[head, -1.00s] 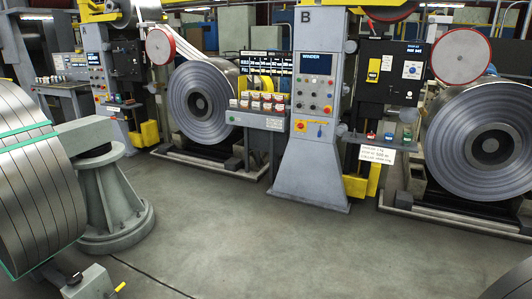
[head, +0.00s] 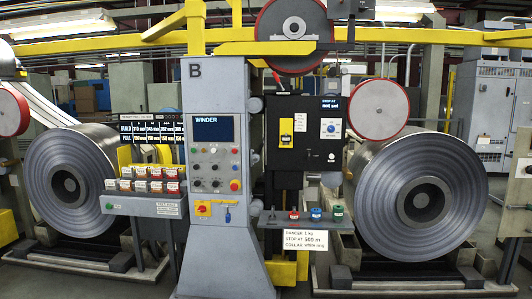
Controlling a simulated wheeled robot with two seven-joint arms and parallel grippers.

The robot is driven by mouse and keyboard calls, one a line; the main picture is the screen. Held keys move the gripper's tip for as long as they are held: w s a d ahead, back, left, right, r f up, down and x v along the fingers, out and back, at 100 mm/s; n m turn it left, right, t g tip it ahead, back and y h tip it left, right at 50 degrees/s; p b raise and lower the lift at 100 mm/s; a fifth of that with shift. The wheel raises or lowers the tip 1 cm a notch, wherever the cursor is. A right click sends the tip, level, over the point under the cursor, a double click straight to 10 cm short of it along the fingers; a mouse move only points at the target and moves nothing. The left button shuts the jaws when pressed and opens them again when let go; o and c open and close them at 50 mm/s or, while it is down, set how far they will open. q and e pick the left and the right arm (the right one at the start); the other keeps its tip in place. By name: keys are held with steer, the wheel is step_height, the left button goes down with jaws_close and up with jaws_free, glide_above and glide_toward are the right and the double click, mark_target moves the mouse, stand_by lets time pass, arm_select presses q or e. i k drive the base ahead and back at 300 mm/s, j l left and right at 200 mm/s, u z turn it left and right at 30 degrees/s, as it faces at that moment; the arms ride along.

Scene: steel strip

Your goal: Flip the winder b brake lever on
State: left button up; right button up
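The winder B column (head: 212,160) is a tall grey cabinet marked "B", left of centre in the head view. A dark screen (head: 219,128) labelled "WINDER" is on its front, above a control panel (head: 216,167) with several knobs and a red button. Neither of my grippers is in view.
Large steel coils stand left (head: 62,185) and right (head: 420,195) of the column. A shelf with red and white boxes (head: 150,186) juts out at left. A black box (head: 306,132) and a small tray with coloured items (head: 303,217) are at right.

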mark_target(275, 75)
steer(key=i+j+z, duration=0.1)
steer(key=i, duration=0.45)
steer(key=i+j+z, duration=0.1)
steer(key=i, duration=0.45)
steer(key=i+l, duration=0.1)
steer(key=i, duration=0.45)
steer(key=i+l, duration=0.15)
steer(key=i, duration=0.45)
steer(key=i+l, duration=0.1)
steer(key=i, duration=0.45)
steer(key=i+l, duration=0.1)
steer(key=i, duration=0.5)
steer(key=u, duration=0.05)
